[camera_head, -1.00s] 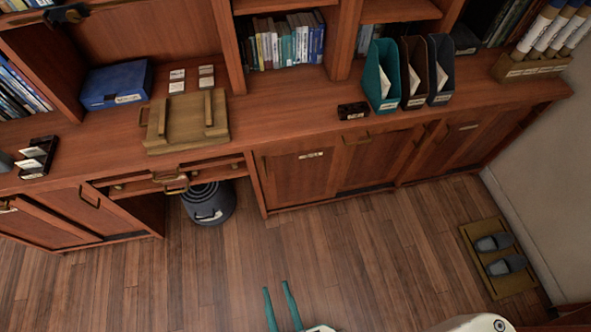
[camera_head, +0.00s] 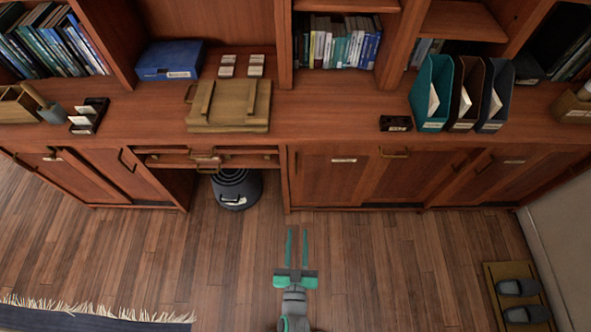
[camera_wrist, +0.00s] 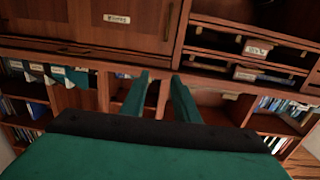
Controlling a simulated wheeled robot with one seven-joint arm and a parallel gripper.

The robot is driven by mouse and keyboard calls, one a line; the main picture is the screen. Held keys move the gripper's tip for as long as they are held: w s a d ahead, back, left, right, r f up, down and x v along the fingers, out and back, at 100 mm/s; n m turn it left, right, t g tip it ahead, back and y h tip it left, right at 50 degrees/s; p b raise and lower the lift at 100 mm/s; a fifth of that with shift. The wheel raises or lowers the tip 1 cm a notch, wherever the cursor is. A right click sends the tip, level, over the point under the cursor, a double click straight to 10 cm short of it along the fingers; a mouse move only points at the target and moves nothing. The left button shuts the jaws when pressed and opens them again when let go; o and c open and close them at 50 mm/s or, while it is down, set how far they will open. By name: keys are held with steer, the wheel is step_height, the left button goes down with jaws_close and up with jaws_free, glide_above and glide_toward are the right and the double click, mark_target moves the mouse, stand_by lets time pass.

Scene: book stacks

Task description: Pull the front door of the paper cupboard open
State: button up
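A row of wooden cupboard doors runs under the long counter in the head view. The door in the middle (camera_head: 330,180) has a small white label too small to read and an upright handle (camera_head: 296,163) at its left edge. It looks shut. In the wrist view the same door (camera_wrist: 85,25) appears upside down, with its handle (camera_wrist: 168,20) on the right. I cannot tell from the labels which door is the paper cupboard. My gripper (camera_head: 297,240) is open and empty, in front of this door's left edge and apart from it, fingers pointing towards the cabinets.
A dark bin (camera_head: 236,188) stands in the knee space under the drawers (camera_head: 205,158), left of the door. A fringed rug (camera_head: 90,320) lies at lower left. Slippers on a mat (camera_head: 493,278) lie at right by the wall. The floor before the doors is clear.

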mark_target(296, 165)
steer(key=w+f+h, duration=0.1)
steer(key=w+f, duration=0.1)
steer(key=w, duration=0.7)
steer(key=w+f+m+h, duration=0.1)
steer(key=w+f, duration=0.1)
steer(key=w, duration=0.8)
steer(key=w+a+f, duration=0.1)
steer(key=w+f, duration=0.1)
steer(key=w, duration=0.8)
steer(key=shift+w+f+m+h, duration=0.2)
steer(key=shift+f+m+h, duration=0.15)
steer(key=shift+m+h, duration=0.05)
jaws_close()
